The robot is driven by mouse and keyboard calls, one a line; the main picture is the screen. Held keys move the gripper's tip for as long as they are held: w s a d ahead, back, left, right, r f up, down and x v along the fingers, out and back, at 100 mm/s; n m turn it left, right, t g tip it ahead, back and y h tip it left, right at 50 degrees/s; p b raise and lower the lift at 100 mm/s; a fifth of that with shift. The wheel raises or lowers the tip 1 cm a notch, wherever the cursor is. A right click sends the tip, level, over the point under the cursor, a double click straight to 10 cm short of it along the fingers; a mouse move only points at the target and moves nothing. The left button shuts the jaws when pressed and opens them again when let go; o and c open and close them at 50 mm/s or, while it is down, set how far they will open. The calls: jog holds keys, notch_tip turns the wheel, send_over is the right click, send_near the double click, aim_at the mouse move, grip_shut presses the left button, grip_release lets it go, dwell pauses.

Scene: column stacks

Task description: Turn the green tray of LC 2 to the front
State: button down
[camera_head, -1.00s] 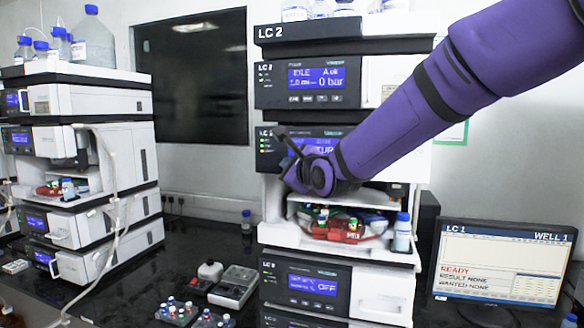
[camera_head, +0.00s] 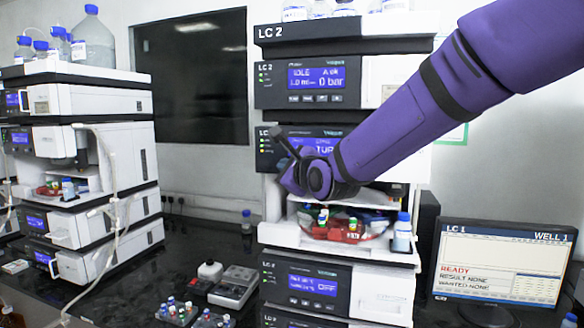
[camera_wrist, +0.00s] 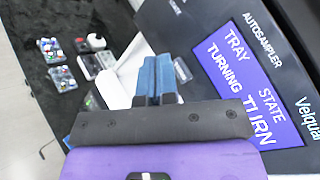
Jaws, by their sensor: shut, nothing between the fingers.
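The LC 2 autosampler panel (camera_head: 270,150) sits mid-stack. Its screen (camera_wrist: 245,80) reads TRAY TURNING, STATE TURN in the wrist view. Below it, the open sampler bay (camera_head: 290,236) shows a red tray (camera_head: 345,236) at the front, with coloured vial caps above it and some blue further back at right. I cannot make out a green tray for certain; my gripper and the bay roof hide the back. My gripper (camera_wrist: 158,75) is shut and empty, just in front of the panel, with its fingertips left of the screen in the wrist view. Contact with the panel cannot be told.
A blue-capped bottle (camera_head: 402,232) stands at the bay's right edge. Vial racks (camera_head: 178,311) and a grey device (camera_head: 233,287) lie on the dark bench to the left. A monitor (camera_head: 505,262) labelled LC 1 stands at right. Another instrument stack (camera_head: 105,105) is at far left.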

jog(key=shift+s+a, duration=0.25)
jog(key=shift+s, duration=0.45)
jog(key=shift+s+a, duration=0.25)
jog(key=shift+s, duration=0.5)
jog(key=shift+s+a, duration=0.25)
jog(key=shift+s, duration=0.45)
dwell(3.5)
jog(key=s+d+n+g+h, duration=0.2)
jog(key=s+d+n, duration=0.35)
jog(key=d, duration=0.35)
jog(key=s+d+n+g+h, duration=0.2)
jog(key=s+d+n, duration=0.35)
jog(key=d, duration=0.25)
jog(key=s+d+f+n+g+h, duration=0.1)
jog(key=s+d+f+n+g, duration=0.2)
jog(key=s, duration=0.7)
jog(key=s+d+f+n+g+h, duration=0.2)
jog(key=s+d+f+n+g, duration=0.1)
jog(key=s+d+n, duration=0.4)
jog(key=s+d+f, duration=0.1)
jog(key=s+d, duration=0.1)
jog(key=s, duration=0.2)
jog(key=shift+s+d+h, duration=0.15)
jog(key=shift+d+h, duration=0.15)
jog(key=shift+d, duration=0.05)
